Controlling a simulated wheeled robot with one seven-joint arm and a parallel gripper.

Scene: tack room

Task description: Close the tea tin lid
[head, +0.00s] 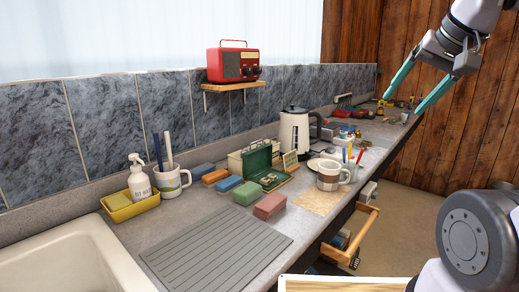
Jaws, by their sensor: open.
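What looks like the tea tin (258,159) is a small green box on the counter, in the middle of the head view. Its lid stands raised at the back, and small items show inside the low front part. The hinge is too small to make out. My gripper (402,105) is at the upper right, with its two teal fingers spread wide and nothing between them. It is well apart from the tin, to its right and higher in the picture.
A cream box (236,163) stands close behind the tin. Coloured blocks, including a pink one (270,205), lie in front and left. A kettle (295,130) and a mug (328,175) stand to the right. A drawer (352,238) is open below the counter edge.

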